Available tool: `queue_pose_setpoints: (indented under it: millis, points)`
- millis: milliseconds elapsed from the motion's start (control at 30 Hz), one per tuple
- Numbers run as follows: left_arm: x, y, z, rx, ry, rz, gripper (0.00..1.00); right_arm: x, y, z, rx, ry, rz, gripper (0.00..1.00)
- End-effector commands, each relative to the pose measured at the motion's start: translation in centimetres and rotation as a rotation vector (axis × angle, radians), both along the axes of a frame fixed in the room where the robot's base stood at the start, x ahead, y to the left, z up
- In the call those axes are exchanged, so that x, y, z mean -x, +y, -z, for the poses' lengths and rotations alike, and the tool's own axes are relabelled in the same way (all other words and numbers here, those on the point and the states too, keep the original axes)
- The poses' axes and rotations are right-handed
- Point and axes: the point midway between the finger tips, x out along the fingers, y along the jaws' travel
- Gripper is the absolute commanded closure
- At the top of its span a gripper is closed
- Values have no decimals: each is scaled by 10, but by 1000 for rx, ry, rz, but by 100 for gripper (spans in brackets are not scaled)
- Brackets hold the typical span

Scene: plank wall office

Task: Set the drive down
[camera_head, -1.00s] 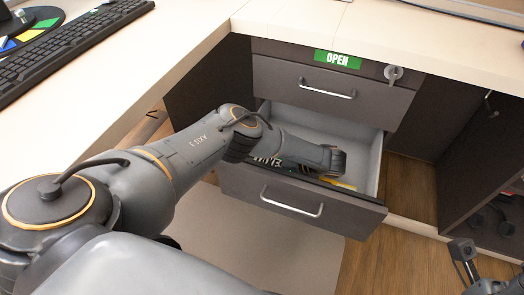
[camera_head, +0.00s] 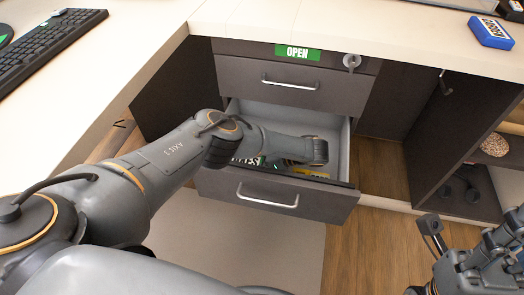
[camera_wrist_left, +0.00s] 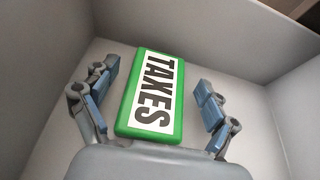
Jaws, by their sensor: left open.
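The drive (camera_wrist_left: 152,97) is a green block with a white "TAXES" label. In the left wrist view it lies in the grey drawer, between the two separated fingers of my open left gripper (camera_wrist_left: 155,86), with a visible gap on each side. In the head view my left arm reaches into the open lower drawer (camera_head: 275,193), and a bit of white and green lettering (camera_head: 246,161) shows beside the wrist; the arm hides most of it. My right gripper (camera_head: 470,245) is at the lower right, partly cut off, far from the drawer.
A yellow item (camera_head: 312,172) lies in the drawer, partly hidden. A blue "GARDEN" box (camera_head: 491,32) stands on the desk at the upper right. The shut upper drawer (camera_head: 268,82) sits above, under a green "OPEN" sign (camera_head: 297,53). A keyboard (camera_head: 45,45) lies on the left desk.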

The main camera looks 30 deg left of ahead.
Motion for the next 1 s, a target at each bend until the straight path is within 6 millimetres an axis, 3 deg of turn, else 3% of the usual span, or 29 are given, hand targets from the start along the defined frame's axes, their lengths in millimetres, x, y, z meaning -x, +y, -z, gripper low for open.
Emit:
queue_pose_setpoints:
  millis: [33, 200, 400, 1000]
  points:
    - [-3, -13, -10, 2, -1, 3, 14, -1, 1, -5, 2, 23, 0, 68]
    - [-10, -45, -21, 1, -1, 2, 14, -3, 1, -11, 5, 28, -1, 68]
    - [-17, -70, -30, 1, -2, 1, 14, -3, 1, -15, 4, 17, -1, 68]
    - [-19, -79, -37, 1, -1, 1, 14, -6, 1, -17, 13, 38, 1, 68]
